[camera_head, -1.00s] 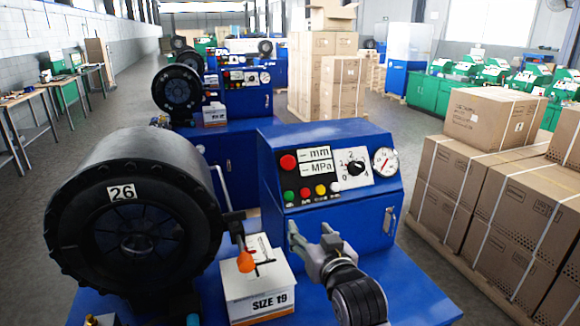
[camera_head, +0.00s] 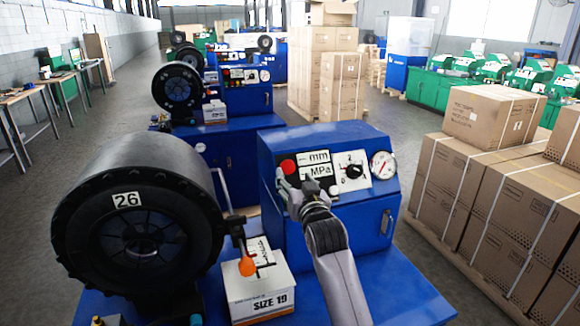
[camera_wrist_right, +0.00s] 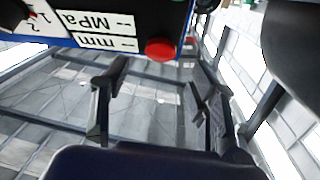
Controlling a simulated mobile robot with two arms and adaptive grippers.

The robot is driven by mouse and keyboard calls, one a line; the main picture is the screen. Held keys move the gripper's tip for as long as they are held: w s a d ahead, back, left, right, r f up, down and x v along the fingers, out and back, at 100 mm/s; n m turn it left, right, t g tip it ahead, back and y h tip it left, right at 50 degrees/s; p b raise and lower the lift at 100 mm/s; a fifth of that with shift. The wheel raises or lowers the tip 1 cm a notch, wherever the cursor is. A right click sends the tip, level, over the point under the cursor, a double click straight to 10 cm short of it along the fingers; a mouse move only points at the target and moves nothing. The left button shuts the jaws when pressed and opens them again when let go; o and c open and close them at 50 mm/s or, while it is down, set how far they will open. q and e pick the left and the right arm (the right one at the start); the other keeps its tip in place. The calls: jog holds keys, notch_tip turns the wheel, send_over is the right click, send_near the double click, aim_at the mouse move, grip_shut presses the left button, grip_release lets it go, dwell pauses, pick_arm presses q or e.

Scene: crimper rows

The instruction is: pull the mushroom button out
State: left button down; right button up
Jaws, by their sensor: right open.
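The red mushroom button (camera_head: 288,166) sits at the upper left of the blue control box's sloped panel (camera_head: 328,172). My right gripper (camera_head: 289,182) is in front of the panel, just below the button in the head view. In the right wrist view, which shows the panel upside down, the red button (camera_wrist_right: 160,49) is at the top middle. The two fingers of my right gripper (camera_wrist_right: 160,78) are apart there, with nothing between them. The button lies beyond the fingertips, within the span between them. My left gripper is not in view.
The gripper hides the small buttons low on the panel. A selector knob (camera_head: 353,171) and a gauge (camera_head: 383,165) are to the right. The black crimper head (camera_head: 140,225), an orange-tipped part (camera_head: 247,266) and a SIZE 19 box (camera_head: 262,303) stand to the left.

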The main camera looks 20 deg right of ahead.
aim_at(288, 168)
jog(key=shift+w+d+p, duration=0.15)
jog(key=shift+w+p, duration=0.45)
jog(key=shift+w, duration=2.1)
jog(key=shift+c, duration=0.2)
grip_shut()
